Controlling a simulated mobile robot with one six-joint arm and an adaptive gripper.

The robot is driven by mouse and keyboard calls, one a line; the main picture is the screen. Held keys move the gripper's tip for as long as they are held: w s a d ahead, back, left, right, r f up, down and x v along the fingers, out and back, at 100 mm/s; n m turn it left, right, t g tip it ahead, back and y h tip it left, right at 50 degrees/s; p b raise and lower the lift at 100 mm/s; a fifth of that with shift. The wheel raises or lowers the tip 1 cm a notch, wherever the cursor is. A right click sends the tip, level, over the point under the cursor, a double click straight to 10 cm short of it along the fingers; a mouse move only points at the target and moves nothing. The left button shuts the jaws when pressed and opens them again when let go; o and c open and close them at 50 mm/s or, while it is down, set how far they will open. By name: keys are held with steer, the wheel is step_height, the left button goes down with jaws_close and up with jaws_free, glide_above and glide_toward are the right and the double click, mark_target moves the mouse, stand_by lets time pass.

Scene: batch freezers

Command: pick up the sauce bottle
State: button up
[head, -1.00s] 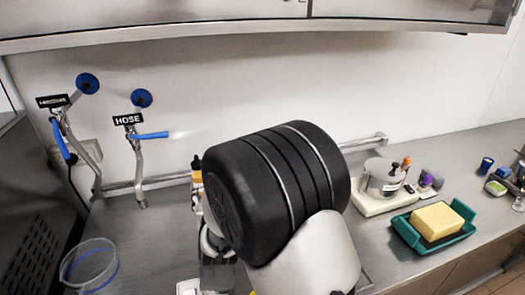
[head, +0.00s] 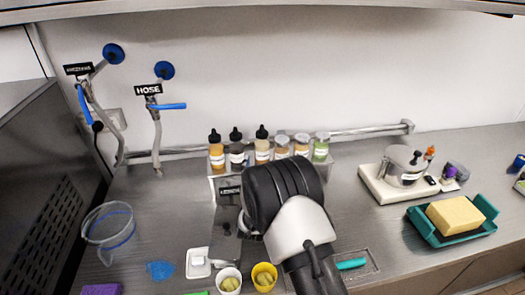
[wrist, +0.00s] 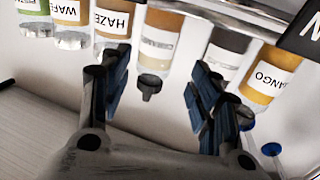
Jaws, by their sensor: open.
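Three sauce bottles with black nozzle caps stand at the left of a row on a small rack in the head view: an orange one (head: 216,156), a dark one (head: 237,156) and a cream one (head: 262,153). The wrist view shows them upside down: the MANGO bottle (wrist: 267,80), the dark one (wrist: 224,57) and the cream bottle (wrist: 160,42). My gripper (wrist: 157,75) is open and empty. The cream bottle appears between its fingers, further off and not touched. In the head view my black wrist hides the fingers.
Jars with pale lids, HAZE (wrist: 117,24), WAFE (wrist: 67,14) and green (head: 320,150), adjoin the cream bottle. A clear pitcher (head: 108,228), two cups (head: 264,277) and a teal tray (head: 448,240) stand on the counter. A wall rail runs behind.

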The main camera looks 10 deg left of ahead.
mark_target(261, 152)
steer(key=w+b, duration=0.1)
steer(key=w, duration=0.6)
steer(key=shift+w+d, duration=0.1)
steer(key=shift+w, duration=0.05)
steer(key=shift+r, duration=0.1)
steer(key=c, duration=0.8)
